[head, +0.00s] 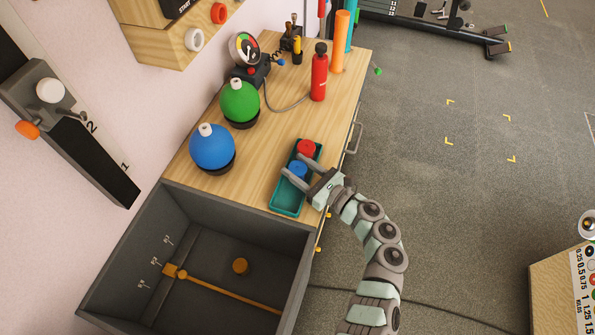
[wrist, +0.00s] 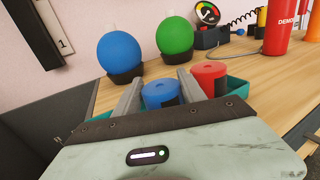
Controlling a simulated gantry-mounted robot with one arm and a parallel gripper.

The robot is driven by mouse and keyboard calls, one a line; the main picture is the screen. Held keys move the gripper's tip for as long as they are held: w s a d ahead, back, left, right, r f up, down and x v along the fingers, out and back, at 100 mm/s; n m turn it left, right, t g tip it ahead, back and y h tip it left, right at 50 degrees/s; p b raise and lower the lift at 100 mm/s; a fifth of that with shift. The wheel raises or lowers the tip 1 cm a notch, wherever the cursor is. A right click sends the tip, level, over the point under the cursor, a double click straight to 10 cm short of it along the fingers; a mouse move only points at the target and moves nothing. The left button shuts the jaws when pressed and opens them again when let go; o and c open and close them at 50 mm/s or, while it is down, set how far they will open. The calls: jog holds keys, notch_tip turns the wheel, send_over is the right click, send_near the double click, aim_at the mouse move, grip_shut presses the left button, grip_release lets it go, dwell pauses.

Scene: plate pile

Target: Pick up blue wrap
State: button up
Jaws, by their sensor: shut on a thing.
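The blue wrap (head: 297,169) is a small blue roll in the teal tray (head: 287,207) on the wooden counter. It also shows in the wrist view (wrist: 160,94), between my two fingers. My gripper (head: 293,174) reaches over the tray from the right, with a finger on each side of the blue wrap, shut on it. The lower part of the blue wrap is hidden behind my gripper's body in the wrist view. A red roll (head: 306,147) stands in the same tray, just behind the blue wrap, and appears right of my fingers in the wrist view (wrist: 210,77).
A blue ball (head: 212,147) and a green ball (head: 240,101) sit on dark bases left of the tray. A red bottle (head: 319,77) stands farther back. A deep grey bin (head: 180,200) adjoins the counter's front edge. Bare wood lies between the balls and the tray.

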jog(key=c, duration=0.3)
jog(key=shift+r, duration=0.15)
